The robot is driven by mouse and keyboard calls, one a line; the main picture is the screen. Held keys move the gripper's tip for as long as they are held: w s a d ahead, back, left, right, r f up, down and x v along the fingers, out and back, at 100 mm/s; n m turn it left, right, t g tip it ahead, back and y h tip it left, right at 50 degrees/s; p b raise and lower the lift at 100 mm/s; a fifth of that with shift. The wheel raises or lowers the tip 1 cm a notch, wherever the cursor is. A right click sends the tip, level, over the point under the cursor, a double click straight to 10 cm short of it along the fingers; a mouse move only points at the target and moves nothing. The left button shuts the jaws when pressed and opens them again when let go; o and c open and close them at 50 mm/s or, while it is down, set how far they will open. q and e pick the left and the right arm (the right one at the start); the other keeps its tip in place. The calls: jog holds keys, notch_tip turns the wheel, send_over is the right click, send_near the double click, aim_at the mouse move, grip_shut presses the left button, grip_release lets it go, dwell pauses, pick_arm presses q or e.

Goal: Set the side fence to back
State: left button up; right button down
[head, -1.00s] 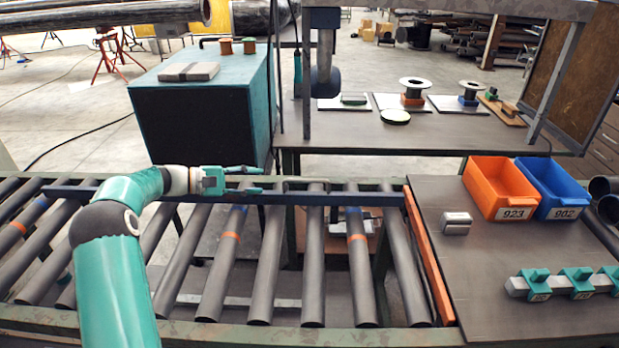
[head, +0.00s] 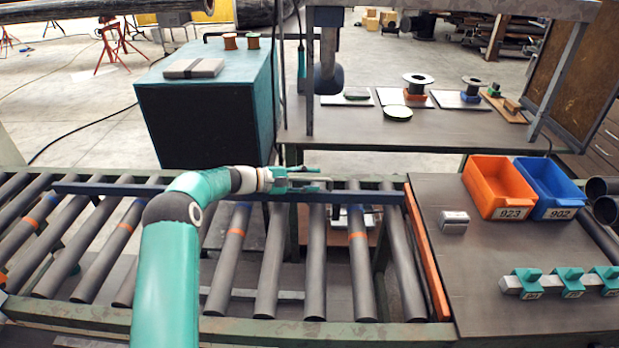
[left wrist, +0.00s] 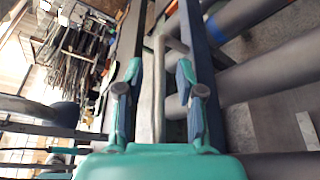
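The side fence (head: 225,191) is a long dark blue bar across the back of the roller conveyor, just in front of the green rear rail. It carries a grey loop handle (head: 318,181). The handle bar also shows in the left wrist view (left wrist: 159,90), beside the dark fence bar (left wrist: 203,75). My left gripper (head: 312,179) is at the handle. In the left wrist view its open fingers (left wrist: 159,72) stand on both sides of the handle bar, with visible gaps. My right gripper is not in view.
An orange bar (head: 427,255) edges the right-hand table, which holds an orange bin (head: 497,190), a blue bin (head: 550,190) and a small grey block (head: 454,221). A teal-topped cabinet (head: 205,125) and a workbench (head: 430,130) stand behind the conveyor.

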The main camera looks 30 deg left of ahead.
pick_arm(q)
grip_shut()
dwell(0.3)
jog(key=shift+f, duration=0.1)
